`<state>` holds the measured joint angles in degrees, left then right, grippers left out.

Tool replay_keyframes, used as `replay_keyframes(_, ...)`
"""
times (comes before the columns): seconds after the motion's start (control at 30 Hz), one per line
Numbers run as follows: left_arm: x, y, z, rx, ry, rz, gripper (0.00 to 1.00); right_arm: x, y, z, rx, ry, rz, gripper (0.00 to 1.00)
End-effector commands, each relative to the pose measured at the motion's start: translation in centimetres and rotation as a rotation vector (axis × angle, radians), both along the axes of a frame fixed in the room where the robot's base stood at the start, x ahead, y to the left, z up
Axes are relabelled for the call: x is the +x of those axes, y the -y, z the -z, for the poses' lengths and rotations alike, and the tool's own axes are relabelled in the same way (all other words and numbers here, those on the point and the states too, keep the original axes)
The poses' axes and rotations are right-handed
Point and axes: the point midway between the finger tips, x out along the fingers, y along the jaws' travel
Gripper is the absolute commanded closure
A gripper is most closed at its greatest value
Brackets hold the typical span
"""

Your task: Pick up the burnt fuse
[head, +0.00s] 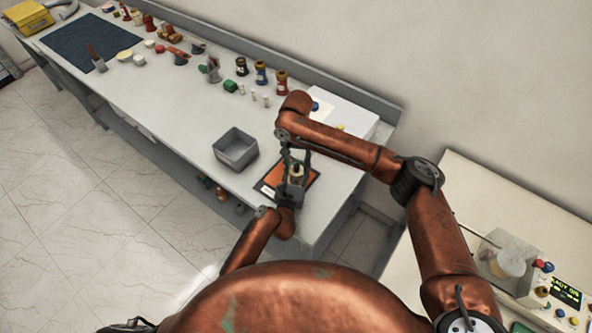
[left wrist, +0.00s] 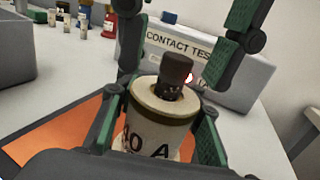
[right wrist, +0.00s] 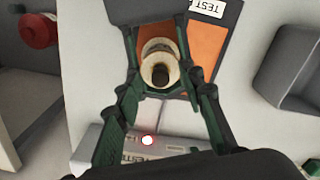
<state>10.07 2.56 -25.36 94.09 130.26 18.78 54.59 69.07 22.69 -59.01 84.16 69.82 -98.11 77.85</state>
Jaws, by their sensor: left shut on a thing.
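A cream fuse (left wrist: 155,125) marked "10 A", with a dark brown knob on top, stands upright over an orange and black test mat (head: 269,184). My left gripper (left wrist: 158,125) is shut around the sides of the fuse's body. My right gripper (right wrist: 160,45) points down from above, open, its fingers spread on both sides over the fuse, which shows from the top in the right wrist view (right wrist: 160,70). In the head view, both grippers (head: 294,188) (head: 298,158) crowd around the fuse (head: 297,171). Whether its base touches the mat is hidden.
A grey box labelled "CONTACT TEST" (left wrist: 205,68) stands just behind the fuse. An empty grey bin (head: 236,149) is to the left. Several coloured fuses and small parts line the bench's back (head: 261,72). Bare bench lies left of the bin.

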Motion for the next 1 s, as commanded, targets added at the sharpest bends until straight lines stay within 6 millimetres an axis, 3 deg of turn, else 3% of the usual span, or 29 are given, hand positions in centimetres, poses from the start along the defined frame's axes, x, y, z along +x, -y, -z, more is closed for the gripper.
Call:
replay_keyframes(0.33,-0.01,0.01,0.03,0.0,-0.001,0.0,1.0,-0.01,-0.06,0.99,0.001,0.0,-0.001,0.64)
replay_keyframes(0.87,-0.01,-0.01,0.03,0.0,-0.001,0.0,1.0,-0.02,-0.07,0.97,0.001,0.0,-0.002,1.0)
replay_keyframes(1.0,-0.02,-0.01,0.04,0.0,-0.001,0.0,1.0,-0.02,-0.07,0.97,0.001,0.0,-0.002,1.0)
